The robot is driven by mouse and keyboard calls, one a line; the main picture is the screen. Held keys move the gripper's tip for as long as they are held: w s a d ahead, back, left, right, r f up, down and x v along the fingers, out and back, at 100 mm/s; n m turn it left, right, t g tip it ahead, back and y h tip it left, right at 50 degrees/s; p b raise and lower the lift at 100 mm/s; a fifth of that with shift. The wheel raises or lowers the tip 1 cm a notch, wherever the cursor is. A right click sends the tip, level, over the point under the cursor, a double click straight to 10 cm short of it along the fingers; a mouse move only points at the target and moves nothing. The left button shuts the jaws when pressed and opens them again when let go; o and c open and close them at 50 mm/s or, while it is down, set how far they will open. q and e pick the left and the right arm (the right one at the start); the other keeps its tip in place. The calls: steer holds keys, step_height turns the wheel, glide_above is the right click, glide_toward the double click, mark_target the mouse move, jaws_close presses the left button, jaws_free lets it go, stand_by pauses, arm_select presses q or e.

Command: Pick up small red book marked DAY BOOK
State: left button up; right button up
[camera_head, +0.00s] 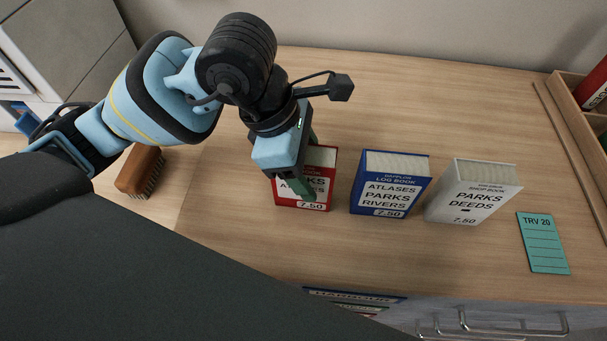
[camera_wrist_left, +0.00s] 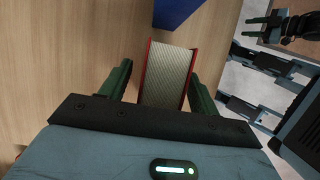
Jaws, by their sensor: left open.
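My left gripper (camera_head: 304,172) is open over this book. In the left wrist view the red book's pale page block (camera_wrist_left: 167,75) lies between the two green fingers (camera_wrist_left: 160,82), with a visible gap on the left side and a narrower one on the right.
To the right stand a blue log book (camera_head: 390,184) and a white shop book (camera_head: 473,191), apart from each other. A teal TRV 20 card (camera_head: 543,243) lies farther right, near a wooden tray (camera_head: 563,125). A brown brush (camera_head: 140,172) lies left. The back of the desk is clear.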

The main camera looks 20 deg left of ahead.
arm_select(q)
steer(key=shift+c, duration=0.4)
steer(key=c, duration=1.1)
steer(key=shift+c, duration=0.2)
steer(key=shift+r, duration=0.2)
